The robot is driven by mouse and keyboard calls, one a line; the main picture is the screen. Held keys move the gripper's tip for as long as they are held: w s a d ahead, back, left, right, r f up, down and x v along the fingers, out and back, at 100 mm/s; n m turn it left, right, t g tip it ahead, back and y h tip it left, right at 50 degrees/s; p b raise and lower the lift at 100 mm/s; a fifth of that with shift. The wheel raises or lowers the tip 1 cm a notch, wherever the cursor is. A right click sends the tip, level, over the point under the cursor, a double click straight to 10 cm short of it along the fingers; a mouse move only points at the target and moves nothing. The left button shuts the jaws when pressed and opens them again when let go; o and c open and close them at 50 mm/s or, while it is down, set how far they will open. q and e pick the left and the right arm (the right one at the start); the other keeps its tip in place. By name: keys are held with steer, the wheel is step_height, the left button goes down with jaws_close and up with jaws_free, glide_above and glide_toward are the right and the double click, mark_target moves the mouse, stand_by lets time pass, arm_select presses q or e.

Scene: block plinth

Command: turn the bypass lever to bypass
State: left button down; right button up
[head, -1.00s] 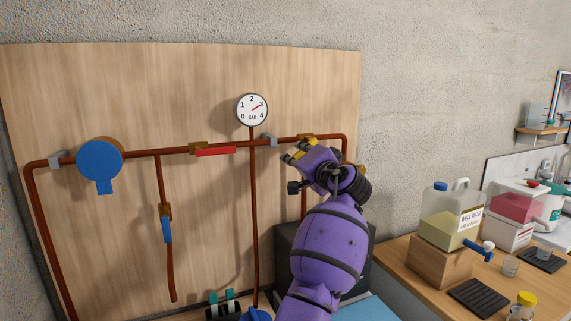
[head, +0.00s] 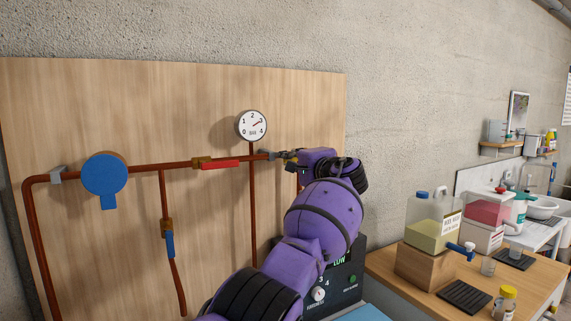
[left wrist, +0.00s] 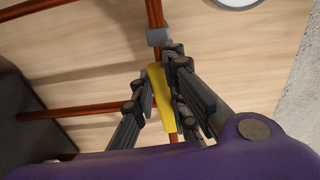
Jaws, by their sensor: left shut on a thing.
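A yellow lever (left wrist: 160,97) shows in the left wrist view, between the fingers of my left gripper (left wrist: 158,78). The gripper is shut on it. There the lever lies roughly in line with the copper pipe (left wrist: 154,14), just past a grey pipe clip (left wrist: 158,38). In the head view my left gripper (head: 277,155) is at the right part of the horizontal pipe. My purple wrist and arm hide most of the lever and its valve there. No label for the bypass position can be read. My right gripper is not in view.
On the wooden board (head: 60,100) are a red-handled valve (head: 220,165), a blue-handled valve (head: 169,243), a blue round part (head: 104,174) and a pressure gauge (head: 251,125). A dark control box (head: 345,290) stands below my arm. A bench (head: 395,277) with containers is at right.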

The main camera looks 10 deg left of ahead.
arm_select(q)
steer(key=shift+a+r+m, duration=0.1)
steer(key=shift+r+m, duration=0.3)
steer(key=shift+r, duration=0.1)
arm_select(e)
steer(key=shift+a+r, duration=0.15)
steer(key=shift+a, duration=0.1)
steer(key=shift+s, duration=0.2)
arm_select(q)
steer(key=c, duration=1.9)
jaws_free()
steer(key=shift+o, duration=0.9)
steer(key=shift+f, duration=0.2)
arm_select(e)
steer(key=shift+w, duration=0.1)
arm_select(q)
steer(key=v, duration=1.2)
